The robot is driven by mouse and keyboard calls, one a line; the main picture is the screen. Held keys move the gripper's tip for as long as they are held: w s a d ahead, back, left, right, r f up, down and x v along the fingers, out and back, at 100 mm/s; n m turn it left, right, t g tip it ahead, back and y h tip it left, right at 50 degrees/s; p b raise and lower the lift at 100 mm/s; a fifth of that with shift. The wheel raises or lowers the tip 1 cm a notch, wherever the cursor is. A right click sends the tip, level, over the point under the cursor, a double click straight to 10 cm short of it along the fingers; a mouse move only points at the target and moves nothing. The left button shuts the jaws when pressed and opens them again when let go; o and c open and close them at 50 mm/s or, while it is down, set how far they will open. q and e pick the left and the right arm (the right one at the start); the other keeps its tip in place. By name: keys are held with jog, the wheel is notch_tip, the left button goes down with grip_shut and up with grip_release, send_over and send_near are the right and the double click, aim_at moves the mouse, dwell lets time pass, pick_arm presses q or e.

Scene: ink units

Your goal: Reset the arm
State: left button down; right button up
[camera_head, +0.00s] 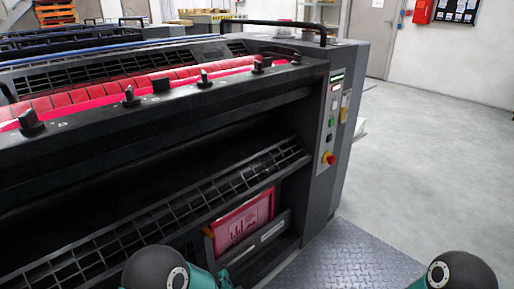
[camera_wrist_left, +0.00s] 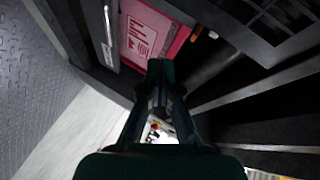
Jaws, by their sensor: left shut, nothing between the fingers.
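My left gripper (camera_wrist_left: 160,68) shows in the left wrist view as a dark green shape in the middle. Its fingers are together at the tips with nothing between them. In the head view only rounded black and teal parts of my two arms show at the bottom edge. My right gripper is in neither view. The printing machine (camera_head: 150,140) fills the left and middle of the head view. Low in it is a red panel (camera_head: 243,222) with white markings, which also shows in the left wrist view (camera_wrist_left: 148,35).
A control strip (camera_head: 333,120) with a red knob (camera_head: 328,158) is on the machine's right end. A diamond-plate step (camera_head: 345,255) lies at its foot. Open grey floor (camera_head: 430,150) is on the right. A black rail (camera_head: 275,24) runs above the machine.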

pick_arm(q)
jog(key=s+a+f+n+g+h, duration=0.25)
jog(key=s+f+g, duration=0.2)
jog(key=f, duration=0.25)
jog(key=s+f+n+g+h, duration=0.2)
jog(key=s+f+n+g, duration=0.25)
jog(key=s, duration=0.65)
jog(key=s+f+n+g+h, duration=0.3)
jog(key=s+n+g, duration=0.15)
jog(key=s, duration=0.55)
notch_tip(320, 180, up, 34)
jog(key=s+p, duration=0.1)
jog(key=p, duration=3.2)
jog(key=shift+n+p, duration=0.35)
